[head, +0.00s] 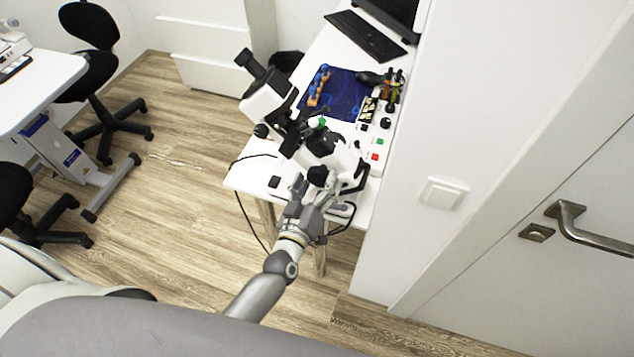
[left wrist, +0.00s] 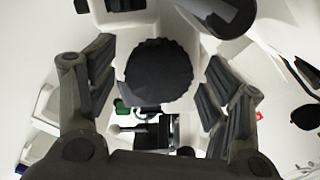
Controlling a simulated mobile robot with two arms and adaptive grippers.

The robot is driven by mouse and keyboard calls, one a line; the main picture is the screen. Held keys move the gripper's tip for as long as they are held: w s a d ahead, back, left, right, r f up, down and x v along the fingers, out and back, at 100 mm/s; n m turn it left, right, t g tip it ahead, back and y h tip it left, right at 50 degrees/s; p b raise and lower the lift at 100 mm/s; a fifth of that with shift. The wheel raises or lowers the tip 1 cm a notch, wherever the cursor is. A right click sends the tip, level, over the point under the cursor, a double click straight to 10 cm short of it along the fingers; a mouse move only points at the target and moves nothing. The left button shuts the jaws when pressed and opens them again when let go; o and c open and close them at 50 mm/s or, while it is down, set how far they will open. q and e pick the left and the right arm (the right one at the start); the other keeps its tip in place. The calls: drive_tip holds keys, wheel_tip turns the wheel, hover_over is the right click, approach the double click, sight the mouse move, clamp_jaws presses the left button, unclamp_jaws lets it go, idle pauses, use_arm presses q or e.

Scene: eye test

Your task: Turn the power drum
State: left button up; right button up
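The power drum is the round black ridged knob (left wrist: 158,72) in the middle of the left wrist view. In the head view it shows as a small black knob (head: 317,175) on the near side of a white and black optical instrument (head: 266,101) on the table. My left gripper (head: 315,187) is at the drum. In the left wrist view its fingers (left wrist: 160,88) are open, one on each side of the drum, with a visible gap on both sides. The drum's far side is hidden. My right gripper is in neither view.
The white table (head: 250,178) also bears a blue mat (head: 345,98) with an orange and blue object, a control panel (head: 370,150) with buttons, and a keyboard (head: 365,37). A wall with a switch (head: 442,194) stands close on the right. Open floor (head: 185,190) lies left.

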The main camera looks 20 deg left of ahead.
use_arm(q)
drive_tip(key=s, duration=1.2)
drive_tip(key=shift+a, duration=0.2)
idle(0.4)
drive_tip(key=s+f+m+g+h, duration=0.15)
drive_tip(key=s+f+g, duration=0.25)
drive_tip(key=f, duration=0.9)
drive_tip(key=s+f+m+g, duration=0.3)
drive_tip(key=s+f+g, duration=0.1)
drive_tip(key=f, duration=0.9)
drive_tip(key=s+a+f+m+g, duration=0.1)
drive_tip(key=s+a+f+g, duration=0.1)
drive_tip(key=s+f, duration=0.3)
drive_tip(key=s+a+f+m+g+y, duration=0.1)
drive_tip(key=s+a+f+g, duration=0.2)
drive_tip(key=s+f, duration=0.3)
drive_tip(key=s+a+f+m+g+y+b, duration=0.1)
drive_tip(key=s+a+f+g, duration=0.2)
drive_tip(key=s, duration=0.9)
wheel_tip(320, 180, down, 3)
drive_tip(key=shift+s+a+f+g, duration=0.1)
drive_tip(key=shift+s+a+g, duration=0.05)
drive_tip(key=shift+g, duration=0.35)
idle(0.6)
